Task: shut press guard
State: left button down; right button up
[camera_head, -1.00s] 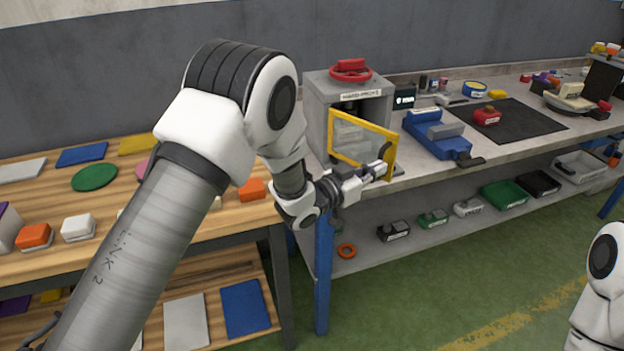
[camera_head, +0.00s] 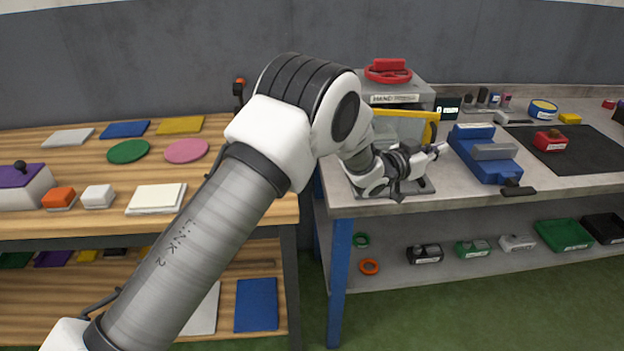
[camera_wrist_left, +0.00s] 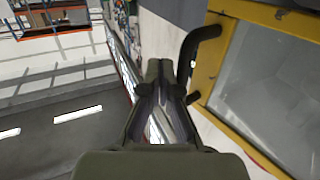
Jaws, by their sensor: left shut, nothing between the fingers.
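The hand press is a grey box with a red handwheel (camera_head: 388,70) on top, at the left end of the grey bench. Its guard (camera_head: 405,114) is a yellow frame with a clear pane, standing across the front of the press. My left arm hides its lower left part, and I cannot tell whether it is fully shut. My left gripper (camera_head: 440,150) is shut and empty, in front of the guard near its right edge. In the left wrist view the closed fingers (camera_wrist_left: 160,70) are beside the guard's black handle (camera_wrist_left: 203,42), apparently not gripping it. My right gripper is out of view.
A blue vise (camera_head: 484,152) stands right of the press, close to my left gripper. A black mat (camera_head: 590,150) with a red item lies farther right. A wooden table (camera_head: 95,220) with coloured plates is at left. Small bins sit on the lower shelf.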

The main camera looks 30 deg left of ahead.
pick_arm(q)
jog(key=w, duration=0.1)
jog(key=w+n+y, duration=0.1)
jog(key=w+t+y+b, duration=0.1)
jog(key=shift+w+a+n, duration=0.25)
jog(key=shift+a+n, duration=0.05)
jog(key=shift+a, duration=0.1)
